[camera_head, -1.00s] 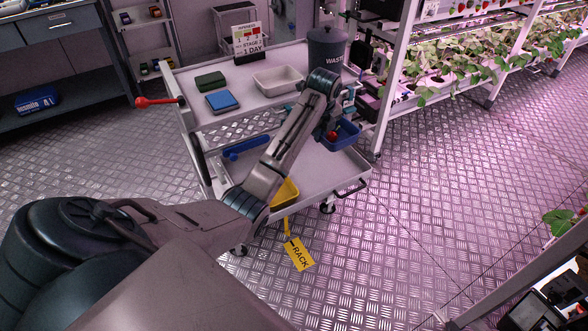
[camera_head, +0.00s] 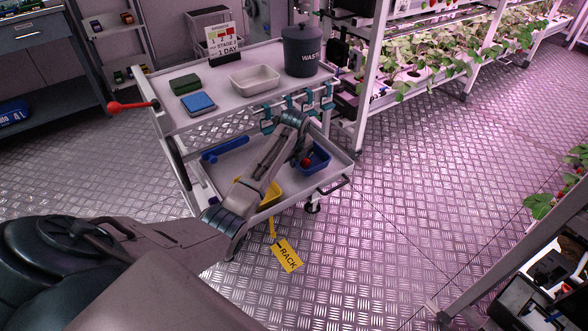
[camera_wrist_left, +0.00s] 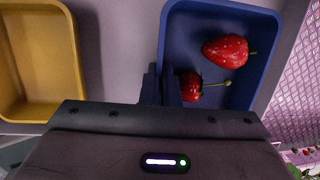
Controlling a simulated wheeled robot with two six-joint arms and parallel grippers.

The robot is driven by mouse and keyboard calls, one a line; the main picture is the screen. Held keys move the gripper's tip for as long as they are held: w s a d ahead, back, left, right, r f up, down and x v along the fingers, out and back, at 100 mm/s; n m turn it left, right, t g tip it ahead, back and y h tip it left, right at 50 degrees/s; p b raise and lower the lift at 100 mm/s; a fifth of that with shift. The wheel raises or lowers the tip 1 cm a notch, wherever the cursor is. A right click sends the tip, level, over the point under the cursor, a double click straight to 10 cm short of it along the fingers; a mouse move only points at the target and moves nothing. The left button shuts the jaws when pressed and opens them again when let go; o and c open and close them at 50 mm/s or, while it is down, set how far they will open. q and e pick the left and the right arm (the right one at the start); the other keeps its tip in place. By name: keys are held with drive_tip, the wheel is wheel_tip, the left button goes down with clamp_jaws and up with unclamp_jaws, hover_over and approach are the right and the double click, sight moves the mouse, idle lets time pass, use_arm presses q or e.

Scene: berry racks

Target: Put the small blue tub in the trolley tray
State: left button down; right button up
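The small blue tub (camera_head: 316,162) is at the right end of the trolley's lower tray (camera_head: 330,179); I cannot tell whether its base touches the tray floor. In the left wrist view the blue tub (camera_wrist_left: 262,55) is upright with two red strawberries (camera_wrist_left: 226,51) inside. My left gripper (camera_head: 299,160) reaches down at the tub's left wall. In the wrist view its fingers (camera_wrist_left: 160,90) straddle that wall, one outside and one inside, closed on it. The inner finger partly hides one strawberry. My right gripper is not in view.
A yellow tub (camera_wrist_left: 72,60) stands left of the blue one in the lower tray, partly behind my arm. A blue roll-shaped item (camera_head: 226,149) lies at the tray's back left. The upper shelf holds a white tub (camera_head: 255,80) and a waste bin (camera_head: 302,52). A yellow tag (camera_head: 287,255) hangs in front.

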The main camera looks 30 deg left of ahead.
sight(294, 174)
use_arm(q)
drive_tip(key=x, duration=0.3)
drive_tip(key=shift+s+d+f, duration=0.25)
drive_tip(key=shift+s, duration=0.1)
drive_tip(key=shift+f, duration=0.15)
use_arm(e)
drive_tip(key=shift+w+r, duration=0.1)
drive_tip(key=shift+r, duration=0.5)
use_arm(q)
drive_tip(key=c, duration=2)
unclamp_jaws()
drive_tip(key=o, duration=0.3)
drive_tip(key=shift+f, duration=0.1)
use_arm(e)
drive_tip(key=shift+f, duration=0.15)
